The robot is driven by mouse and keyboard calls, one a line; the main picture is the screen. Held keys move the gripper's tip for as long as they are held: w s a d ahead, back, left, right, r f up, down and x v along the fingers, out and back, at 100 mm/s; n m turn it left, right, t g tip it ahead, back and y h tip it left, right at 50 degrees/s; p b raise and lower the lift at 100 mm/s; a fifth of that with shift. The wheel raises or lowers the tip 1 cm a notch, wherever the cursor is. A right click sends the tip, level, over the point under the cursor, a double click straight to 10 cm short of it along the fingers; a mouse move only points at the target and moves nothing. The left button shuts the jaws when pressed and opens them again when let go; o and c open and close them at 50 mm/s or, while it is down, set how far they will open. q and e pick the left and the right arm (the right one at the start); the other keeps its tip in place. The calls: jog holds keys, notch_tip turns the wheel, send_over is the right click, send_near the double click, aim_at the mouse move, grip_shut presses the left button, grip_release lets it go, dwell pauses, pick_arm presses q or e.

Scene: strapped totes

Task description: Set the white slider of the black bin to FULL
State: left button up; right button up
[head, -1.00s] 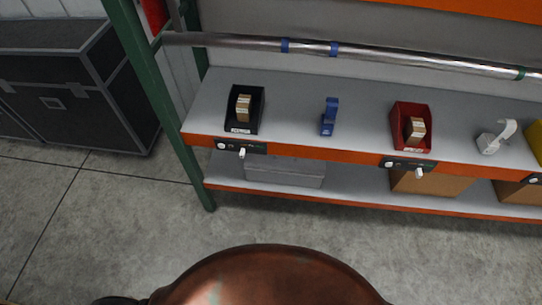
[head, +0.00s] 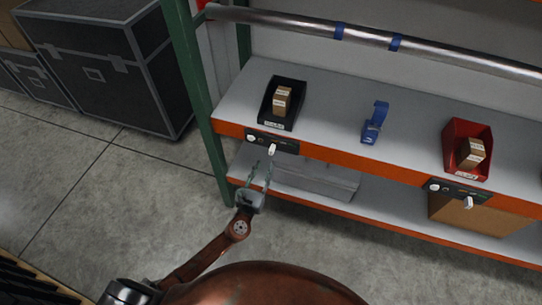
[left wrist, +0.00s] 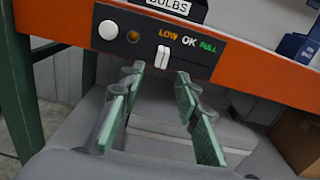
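The black bin (head: 283,103) stands on the upper shelf with small boxes in it. In the left wrist view its label (left wrist: 172,5) reads BULBS. Below it, a dark panel (left wrist: 130,50) on the orange shelf edge carries the white slider (left wrist: 162,57), which also shows in the head view (head: 272,149). The slider sits under LOW, left of OK and FULL. My left gripper (head: 263,166) is open and empty, just below and in front of the slider. In the left wrist view its green-padded fingers (left wrist: 158,80) are apart, with the slider beyond the gap. My right gripper is not in view.
A white round knob (left wrist: 108,30) and an amber lamp (left wrist: 132,37) are left of the slider. A blue tape dispenser (head: 373,123) and red bin (head: 467,148) stand to the right. A grey box (head: 318,180) is on the lower shelf. A green post (head: 200,110) stands left.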

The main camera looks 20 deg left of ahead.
aim_at(271, 153)
pick_arm(q)
jog(key=w, duration=0.7)
jog(key=shift+w+d+r, duration=0.2)
jog(key=shift+w+d, duration=0.05)
jog(key=shift+w, duration=0.1)
grip_shut()
dwell(0.4)
